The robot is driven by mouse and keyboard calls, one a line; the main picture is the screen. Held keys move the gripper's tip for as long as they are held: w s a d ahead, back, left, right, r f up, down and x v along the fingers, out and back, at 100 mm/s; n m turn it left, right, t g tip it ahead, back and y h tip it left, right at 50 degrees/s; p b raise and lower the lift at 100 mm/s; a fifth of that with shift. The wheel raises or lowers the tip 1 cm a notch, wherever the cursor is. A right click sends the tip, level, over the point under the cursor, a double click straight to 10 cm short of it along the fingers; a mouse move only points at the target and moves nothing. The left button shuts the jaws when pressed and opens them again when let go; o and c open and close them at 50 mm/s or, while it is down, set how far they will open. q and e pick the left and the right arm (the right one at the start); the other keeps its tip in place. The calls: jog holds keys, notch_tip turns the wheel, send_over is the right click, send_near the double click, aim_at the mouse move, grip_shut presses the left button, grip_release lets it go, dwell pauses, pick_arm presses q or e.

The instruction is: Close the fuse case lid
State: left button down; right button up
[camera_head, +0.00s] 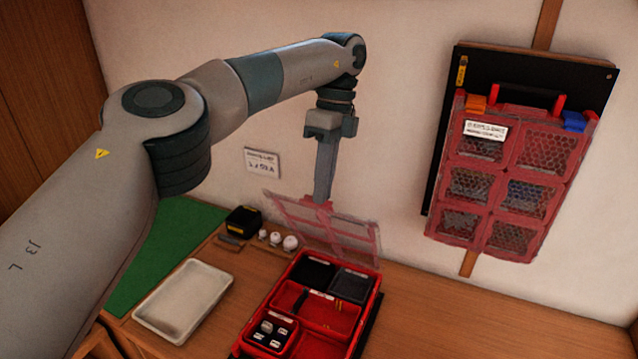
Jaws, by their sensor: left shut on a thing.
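The red fuse case (322,303) lies open on the wooden bench, with several compartments; small white-topped pieces sit in the front left one. Its clear lid with a red frame (345,232) stands raised and tilted back at the case's rear edge. My left gripper (323,198) points down at the lid's upper edge and is shut on it. The fingertips are small and partly merge with the lid edge. My right gripper is not in view.
A white tray (183,299) lies left of the case. A black box (243,221) and several white round pieces (290,242) stand behind it. A green mat (165,245) is at the left. A red case with a mesh front (513,178) hangs on the wall at right.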

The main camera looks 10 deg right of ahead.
pick_arm(q)
jog(key=shift+d+f, duration=0.2)
jog(key=shift+f, duration=0.55)
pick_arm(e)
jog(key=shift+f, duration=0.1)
pick_arm(q)
jog(key=c, duration=2.3)
grip_release()
jog(key=o, duration=0.3)
jog(key=shift+w+d+f, duration=0.1)
jog(key=shift+w+f, duration=0.05)
jog(key=shift+w, duration=0.1)
jog(key=shift+o, duration=0.8)
jog(key=shift+w+d+f, duration=0.15)
jog(key=shift+w+d, duration=0.05)
jog(key=shift+w, duration=0.1)
jog(key=shift+o, duration=0.5)
jog(key=shift+w, duration=0.1)
jog(key=shift+c, duration=0.5)
jog(key=shift+s+a+r, duration=0.15)
jog(key=shift+s+r, duration=0.05)
jog(key=shift+s, duration=0.1)
jog(key=shift+c, duration=0.7)
jog(key=shift+w, duration=0.1)
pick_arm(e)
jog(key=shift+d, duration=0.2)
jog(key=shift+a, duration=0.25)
